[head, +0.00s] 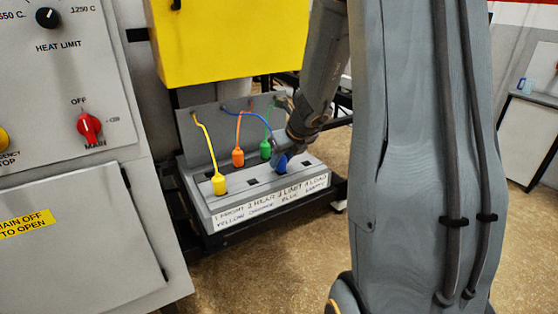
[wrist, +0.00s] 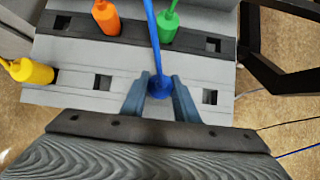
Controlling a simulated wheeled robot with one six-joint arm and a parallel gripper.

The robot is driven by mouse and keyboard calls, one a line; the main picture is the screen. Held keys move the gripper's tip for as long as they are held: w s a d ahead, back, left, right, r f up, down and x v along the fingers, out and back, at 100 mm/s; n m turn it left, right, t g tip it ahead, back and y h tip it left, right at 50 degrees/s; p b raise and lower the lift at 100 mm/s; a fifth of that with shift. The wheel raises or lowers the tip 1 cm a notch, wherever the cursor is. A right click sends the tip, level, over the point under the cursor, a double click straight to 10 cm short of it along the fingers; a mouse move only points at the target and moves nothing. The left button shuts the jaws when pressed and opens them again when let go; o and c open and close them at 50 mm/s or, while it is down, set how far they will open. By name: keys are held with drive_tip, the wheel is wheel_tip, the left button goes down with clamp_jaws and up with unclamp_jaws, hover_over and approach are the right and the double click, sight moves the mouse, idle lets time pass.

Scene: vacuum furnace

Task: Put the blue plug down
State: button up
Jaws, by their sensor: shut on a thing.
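The blue plug (wrist: 159,84) is between the two fingers of my gripper (wrist: 160,95), which is shut on it. In the head view the blue plug (head: 281,163) is at the front row of the grey socket panel (head: 208,205), partly hidden by my gripper (head: 288,150). It lines up with the third place in that row, between two empty square sockets. I cannot tell whether it is seated in a socket or just above one. Its blue cable runs up and away from it.
The yellow plug (head: 218,184) is at the left end of the front row. The orange plug (head: 238,157) and green plug (head: 266,149) stand in the back row. Empty front sockets (wrist: 102,82) and (wrist: 210,97) flank the blue plug. A handwritten label (head: 270,200) runs along the front.

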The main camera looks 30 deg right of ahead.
drive_tip(key=shift+f, duration=0.25)
drive_tip(key=o, duration=1)
drive_tip(key=shift+r, duration=0.2)
